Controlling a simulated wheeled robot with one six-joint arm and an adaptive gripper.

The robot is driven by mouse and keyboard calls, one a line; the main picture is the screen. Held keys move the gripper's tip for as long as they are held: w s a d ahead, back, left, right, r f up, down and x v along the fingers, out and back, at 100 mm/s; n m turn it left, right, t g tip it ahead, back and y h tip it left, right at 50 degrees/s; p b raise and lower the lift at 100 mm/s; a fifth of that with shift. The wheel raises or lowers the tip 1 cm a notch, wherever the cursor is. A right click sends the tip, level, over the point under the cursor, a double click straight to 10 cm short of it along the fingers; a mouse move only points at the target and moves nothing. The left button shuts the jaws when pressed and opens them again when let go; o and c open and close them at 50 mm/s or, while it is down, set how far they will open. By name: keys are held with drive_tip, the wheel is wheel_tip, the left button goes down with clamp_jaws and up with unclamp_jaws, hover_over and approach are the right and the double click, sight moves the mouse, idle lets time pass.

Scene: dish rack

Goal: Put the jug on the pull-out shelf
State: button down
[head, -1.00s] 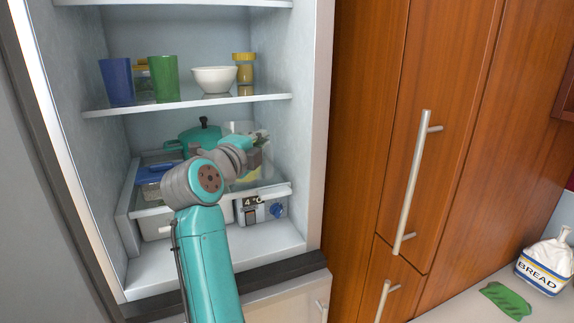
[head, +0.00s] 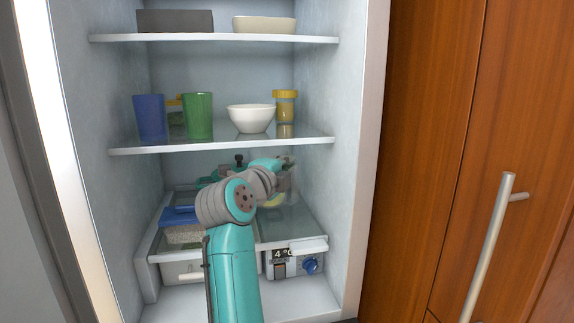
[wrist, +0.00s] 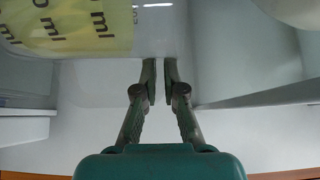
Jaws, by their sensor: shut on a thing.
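The jug (head: 274,200) is clear with yellow contents and is mostly hidden behind my arm in the head view. In the wrist view the jug (wrist: 180,40) fills the upper left, with printed "ml" marks. My gripper (head: 289,161) is inside the fridge, its fingers (wrist: 160,82) closed together at the jug's near side; the exact part held is unclear. The pull-out shelf (head: 300,226) is a glass panel with a white front edge, below the jug. I cannot tell whether the jug's base touches it.
A blue-lidded box (head: 182,216) stands at the pull-out shelf's left, and a teal pot (head: 212,178) behind. Above is a fixed shelf (head: 220,144) with a blue cup, a green cup (head: 198,115), a white bowl (head: 251,118) and a yellow-lidded jar. The shelf's front right looks bare.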

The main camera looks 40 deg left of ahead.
sight(287, 200)
drive_tip(key=shift+f, duration=2.55)
drive_tip(key=shift+f, duration=0.8)
drive_tip(key=c, duration=1.3)
unclamp_jaws()
drive_tip(key=shift+o, duration=0.5)
drive_tip(key=shift+f, duration=0.2)
drive_tip(key=c, duration=0.4)
drive_tip(key=shift+s, duration=0.15)
